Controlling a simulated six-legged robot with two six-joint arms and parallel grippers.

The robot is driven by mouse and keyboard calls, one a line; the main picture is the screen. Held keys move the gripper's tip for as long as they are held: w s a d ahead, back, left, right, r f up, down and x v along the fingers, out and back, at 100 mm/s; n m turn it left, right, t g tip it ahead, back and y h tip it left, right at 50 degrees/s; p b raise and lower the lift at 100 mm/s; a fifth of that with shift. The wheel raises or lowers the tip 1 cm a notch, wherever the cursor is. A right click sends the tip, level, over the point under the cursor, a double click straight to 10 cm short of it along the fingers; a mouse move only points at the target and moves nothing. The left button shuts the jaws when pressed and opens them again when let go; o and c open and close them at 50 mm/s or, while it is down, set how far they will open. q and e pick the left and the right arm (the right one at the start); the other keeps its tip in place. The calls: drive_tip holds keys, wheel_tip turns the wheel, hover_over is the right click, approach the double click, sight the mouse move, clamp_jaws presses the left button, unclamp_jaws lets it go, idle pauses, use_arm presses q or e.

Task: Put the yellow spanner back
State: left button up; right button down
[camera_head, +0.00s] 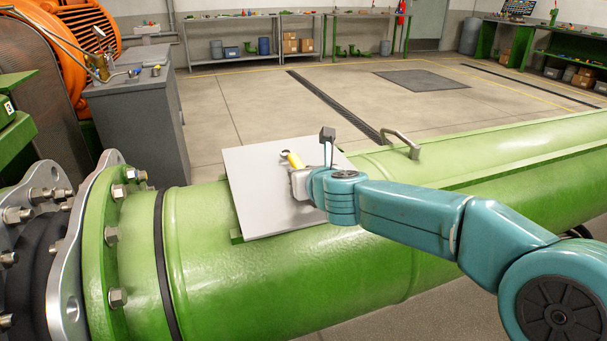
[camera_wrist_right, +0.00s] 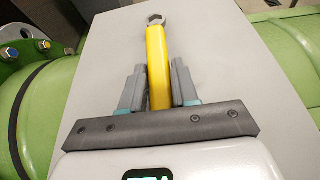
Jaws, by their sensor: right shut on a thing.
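The yellow spanner (camera_head: 293,159) is at the tip of my right arm in the head view, over a light grey flat plate (camera_head: 250,180) on top of the green pipe. In the right wrist view the spanner (camera_wrist_right: 156,58) has a yellow handle and a bare metal ring end pointing away from me. My right gripper (camera_head: 299,172) is shut on its handle, with one finger on each side in the wrist view (camera_wrist_right: 158,85). I cannot tell whether the spanner touches the plate. The near end of the handle is hidden by the gripper. My left gripper is not in view.
The large green pipe (camera_head: 290,280) runs across the front, with a bolted flange (camera_head: 95,235) at left and a metal handle (camera_head: 401,143) right of the plate. A grey cabinet (camera_head: 140,125) with small items stands behind left. Shelved benches line the back wall; the floor between is open.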

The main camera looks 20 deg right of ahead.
drive_tip(key=shift+f+b, duration=0.5)
drive_tip(key=shift+f, duration=0.05)
drive_tip(key=c, duration=0.8)
unclamp_jaws()
drive_tip(key=shift+v, duration=3)
